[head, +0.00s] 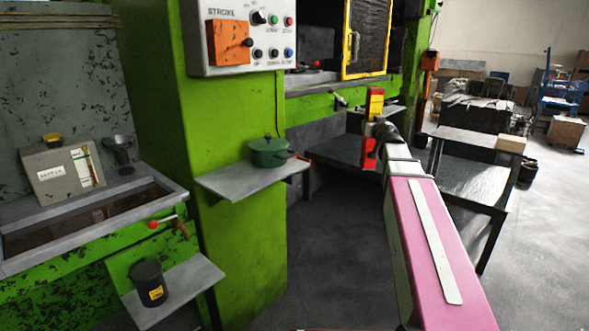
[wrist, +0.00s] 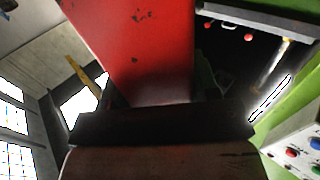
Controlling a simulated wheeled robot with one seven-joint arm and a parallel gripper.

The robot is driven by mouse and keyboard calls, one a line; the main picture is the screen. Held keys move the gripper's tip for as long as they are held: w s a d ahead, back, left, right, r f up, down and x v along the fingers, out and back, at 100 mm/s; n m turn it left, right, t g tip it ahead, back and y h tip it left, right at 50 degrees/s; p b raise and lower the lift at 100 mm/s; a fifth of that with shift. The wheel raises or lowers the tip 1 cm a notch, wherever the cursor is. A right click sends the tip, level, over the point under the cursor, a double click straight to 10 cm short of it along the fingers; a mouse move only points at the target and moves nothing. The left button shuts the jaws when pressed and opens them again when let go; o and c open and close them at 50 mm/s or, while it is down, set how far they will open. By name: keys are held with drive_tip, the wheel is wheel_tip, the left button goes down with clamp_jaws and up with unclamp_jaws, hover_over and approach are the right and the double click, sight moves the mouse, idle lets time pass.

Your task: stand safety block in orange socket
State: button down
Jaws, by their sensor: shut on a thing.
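The safety block is a long red and yellow bar (head: 372,104), held roughly upright in the head view with yellow near its top and red at its lower end. My gripper (head: 379,129) is shut on it near the middle, in the air in front of the press. In the wrist view the red face of the block (wrist: 140,45) fills the upper middle, above the dark jaw of my gripper (wrist: 165,124). I cannot make out the orange socket for certain in either view.
The green press has a control panel (head: 240,35) and a yellow-framed guard door (head: 367,40). A shelf (head: 225,180) holds a green pot (head: 268,152). A dark table (head: 465,160) stands right of my arm. An orange box (head: 430,60) hangs on the right post. Floor between is clear.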

drive_tip(key=a+r+n+g+y, duration=0.7)
drive_tip(key=a+n+y, duration=0.2)
drive_tip(key=y, duration=0.3)
drive_tip(key=w+a, duration=0.2)
drive_tip(key=a, duration=1.8)
wheel_tip(320, 180, down, 7)
drive_tip(key=shift+f, duration=0.3)
drive_tip(key=shift+c, duration=1.8)
unclamp_jaws()
